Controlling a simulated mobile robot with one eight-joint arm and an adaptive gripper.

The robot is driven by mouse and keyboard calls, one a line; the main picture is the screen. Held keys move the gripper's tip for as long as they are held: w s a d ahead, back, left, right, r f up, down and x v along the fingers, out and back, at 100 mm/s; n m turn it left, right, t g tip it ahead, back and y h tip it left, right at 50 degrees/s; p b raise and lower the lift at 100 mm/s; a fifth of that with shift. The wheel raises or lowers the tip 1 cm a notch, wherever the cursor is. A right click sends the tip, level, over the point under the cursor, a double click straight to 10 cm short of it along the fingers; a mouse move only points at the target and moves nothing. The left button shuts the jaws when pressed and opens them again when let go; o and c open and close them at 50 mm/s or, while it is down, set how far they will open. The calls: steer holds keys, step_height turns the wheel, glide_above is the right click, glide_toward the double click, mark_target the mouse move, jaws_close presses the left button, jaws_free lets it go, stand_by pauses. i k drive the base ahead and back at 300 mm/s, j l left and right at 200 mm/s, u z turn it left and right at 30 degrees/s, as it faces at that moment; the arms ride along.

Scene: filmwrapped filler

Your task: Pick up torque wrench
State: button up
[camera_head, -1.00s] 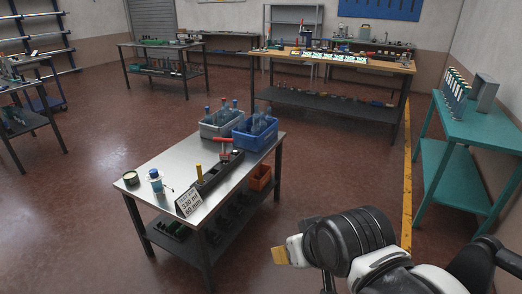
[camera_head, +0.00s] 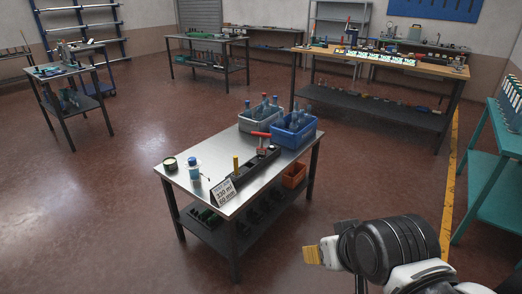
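I cannot make out a torque wrench for certain in the head view. On the near metal-topped table (camera_head: 215,172), a dark long block (camera_head: 246,172) carries a red-handled tool (camera_head: 261,137) and a yellow upright piece (camera_head: 236,165); I cannot tell what the red-handled tool is. My gripper (camera_head: 322,256) is at the lower right, over the floor and apart from the table, with a yellow pad at its tip. Its finger gap is not clear, and I see nothing held in it.
A grey bin (camera_head: 249,124) and a blue bin (camera_head: 293,132) with blue-topped bottles stand on the table's far end. A sign (camera_head: 222,191), blue-capped jar (camera_head: 194,168) and tin (camera_head: 170,163) are nearer. Teal bench (camera_head: 484,165) stands right.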

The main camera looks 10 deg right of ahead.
mark_target(260, 150)
steer(key=i+z, duration=0.1)
steer(key=i, duration=0.5)
steer(key=i+j+z, duration=0.1)
steer(key=i, duration=0.5)
steer(key=i+j+z, duration=0.1)
steer(key=i, duration=0.45)
steer(key=i+j+z, duration=0.1)
steer(key=i+j, duration=0.15)
steer(key=i, duration=0.35)
